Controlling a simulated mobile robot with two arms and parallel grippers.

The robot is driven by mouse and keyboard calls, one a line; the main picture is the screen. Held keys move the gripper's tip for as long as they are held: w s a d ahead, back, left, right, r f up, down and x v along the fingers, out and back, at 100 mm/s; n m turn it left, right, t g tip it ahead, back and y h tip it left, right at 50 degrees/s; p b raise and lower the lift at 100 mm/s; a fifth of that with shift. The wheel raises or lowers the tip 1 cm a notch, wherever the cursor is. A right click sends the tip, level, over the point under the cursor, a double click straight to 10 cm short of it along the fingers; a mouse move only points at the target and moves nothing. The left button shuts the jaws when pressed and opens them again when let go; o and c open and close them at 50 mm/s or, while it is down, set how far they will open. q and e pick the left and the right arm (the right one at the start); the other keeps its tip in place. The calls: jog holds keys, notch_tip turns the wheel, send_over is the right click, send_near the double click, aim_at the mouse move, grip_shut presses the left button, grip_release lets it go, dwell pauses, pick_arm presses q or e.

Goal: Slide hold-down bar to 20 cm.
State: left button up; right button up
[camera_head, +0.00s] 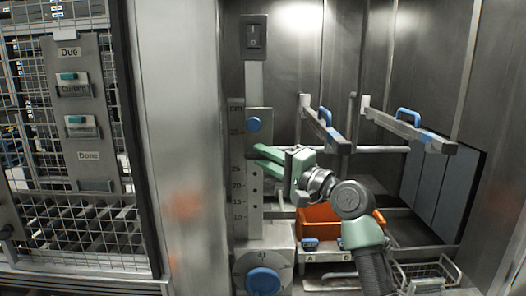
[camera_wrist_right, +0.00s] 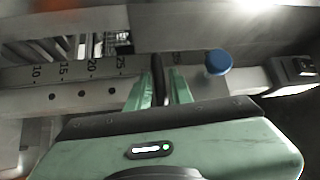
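A vertical centimetre scale (camera_head: 238,183) runs up the left post, with 10 to 25 readable. A metal plate with a blue knob (camera_head: 253,124) sits on this track above the 25 mark; the knob (camera_wrist_right: 218,62) also shows in the right wrist view. Two grey bars (camera_head: 324,128) (camera_head: 408,128) with blue handles stick out inside the bay. I cannot tell which part is the hold-down bar. My right gripper (camera_head: 264,155) is just below the knob, its green fingers apart and pointing at the track. In the right wrist view, a dark upright strip (camera_wrist_right: 159,78) shows between its fingertips (camera_wrist_right: 160,88); contact is unclear.
A blue dial (camera_head: 263,281) is below the scale and a switch (camera_head: 254,36) above it. An orange bin (camera_head: 320,222) stands low behind my right arm, near a wire basket (camera_head: 428,274). A mesh cage (camera_head: 68,120) with a Due/Done board is at left.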

jog(key=shift+w+a, duration=0.1)
jog(key=shift+w, duration=0.1)
grip_shut()
jog(key=shift+f, duration=0.1)
dwell(1.3)
